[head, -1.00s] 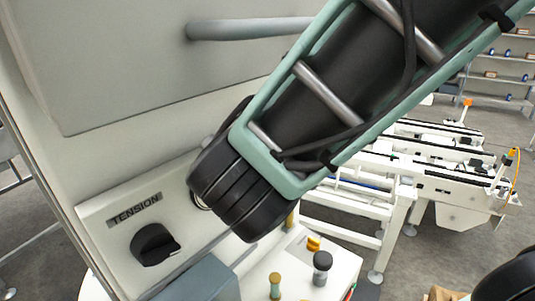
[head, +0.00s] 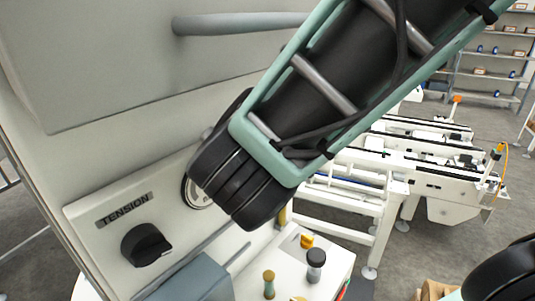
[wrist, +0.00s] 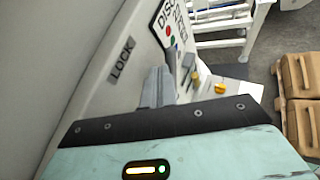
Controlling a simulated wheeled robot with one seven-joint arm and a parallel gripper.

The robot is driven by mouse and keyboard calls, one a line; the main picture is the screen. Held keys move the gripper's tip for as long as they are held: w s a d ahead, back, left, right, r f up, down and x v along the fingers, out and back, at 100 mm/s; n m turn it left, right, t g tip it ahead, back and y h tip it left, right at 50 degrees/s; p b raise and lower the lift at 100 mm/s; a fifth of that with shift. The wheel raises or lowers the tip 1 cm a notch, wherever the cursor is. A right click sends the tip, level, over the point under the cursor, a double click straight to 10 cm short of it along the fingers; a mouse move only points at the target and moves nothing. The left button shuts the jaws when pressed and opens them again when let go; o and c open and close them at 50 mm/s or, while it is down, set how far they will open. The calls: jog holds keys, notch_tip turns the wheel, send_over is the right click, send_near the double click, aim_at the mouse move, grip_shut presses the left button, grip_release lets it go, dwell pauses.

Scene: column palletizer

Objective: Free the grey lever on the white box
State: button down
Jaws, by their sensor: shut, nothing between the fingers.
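My gripper (wrist: 157,88) shows in the wrist view as grey fingers shut together, with nothing seen between them. They point along the pale panel, below and right of its LOCK label (wrist: 122,60). In the head view my arm hides the gripper. A small white box (head: 335,272) with upright pegs and knobs stands at the lower middle; its pegs also show beyond my fingers in the wrist view. I cannot tell whether this is the grey lever. No contact with my fingers is clear.
The large pale cabinet on the left carries a black TENSION knob (head: 146,244), a round dial (head: 196,192) partly behind my arm, and a grey horizontal rod (head: 238,22). A white conveyor (head: 420,180) stands behind. Brown cartons (wrist: 300,100) lie at right in the wrist view.

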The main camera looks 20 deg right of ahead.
jog(key=shift+w+d, duration=0.25)
jog(key=shift+d, duration=0.15)
dwell(0.4)
jog(key=shift+a, duration=0.1)
jog(key=shift+s+a+p, duration=0.2)
jog(key=shift+s+a, duration=0.3)
jog(key=shift+a, duration=0.3)
jog(key=shift+s+a+p, duration=0.15)
jog(key=shift+s+a, duration=0.35)
jog(key=shift+a, duration=0.25)
jog(key=shift+s+a+p, duration=0.2)
jog(key=shift+s+a, duration=0.3)
jog(key=shift+a, duration=0.3)
jog(key=shift+a, duration=0.1)
jog(key=s+a, duration=0.1)
jog(key=a, duration=0.1)
jog(key=s+a+p, duration=0.1)
jog(key=a, duration=0.1)
jog(key=shift+s, duration=0.3)
